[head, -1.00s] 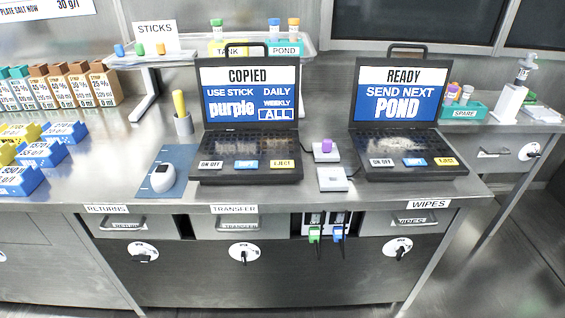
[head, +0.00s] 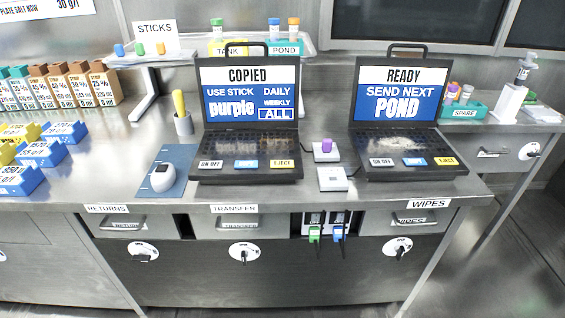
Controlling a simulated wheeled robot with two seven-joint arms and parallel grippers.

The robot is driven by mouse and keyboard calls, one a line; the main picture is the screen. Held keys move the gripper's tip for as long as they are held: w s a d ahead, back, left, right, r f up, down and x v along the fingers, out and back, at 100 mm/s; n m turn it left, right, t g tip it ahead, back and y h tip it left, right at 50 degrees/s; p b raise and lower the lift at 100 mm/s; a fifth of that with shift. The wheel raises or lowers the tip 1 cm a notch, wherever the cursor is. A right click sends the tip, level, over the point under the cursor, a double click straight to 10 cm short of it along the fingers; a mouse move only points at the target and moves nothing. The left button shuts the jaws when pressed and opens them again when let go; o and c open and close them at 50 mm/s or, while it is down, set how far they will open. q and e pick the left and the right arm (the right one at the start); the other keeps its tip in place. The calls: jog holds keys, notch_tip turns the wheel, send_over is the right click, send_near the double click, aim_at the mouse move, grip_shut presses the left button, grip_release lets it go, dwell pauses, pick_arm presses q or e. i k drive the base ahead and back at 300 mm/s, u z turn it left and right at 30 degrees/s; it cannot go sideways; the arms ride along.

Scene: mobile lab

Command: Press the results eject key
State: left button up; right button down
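Two open black laptops stand on the steel bench. The left laptop (head: 248,92) shows "COPIED", "USE STICK purple" and "DAILY, WEEKLY, ALL", with "ALL" boxed. Its front edge has a white on/off key (head: 210,164), a blue key (head: 246,164) and a yellow eject key (head: 283,163). The right laptop (head: 401,93) shows "READY, SEND NEXT POND" and has a yellow eject key (head: 445,161) at its front right. The frames do not show which laptop is called results. A purple stick (head: 326,145) stands in a white block between the laptops. Neither gripper is in view.
A second white block (head: 333,179) lies in front of the purple stick. A white handheld device (head: 163,177) rests on a blue mat (head: 181,160) left of the left laptop. A cup (head: 184,124) holds a yellow-handled tool. Labelled drawers run below the bench edge.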

aim_at(274, 164)
jog(key=k, duration=0.7)
jog(key=u, duration=0.55)
jog(key=i, duration=1.65)
jog(key=z, duration=0.6)
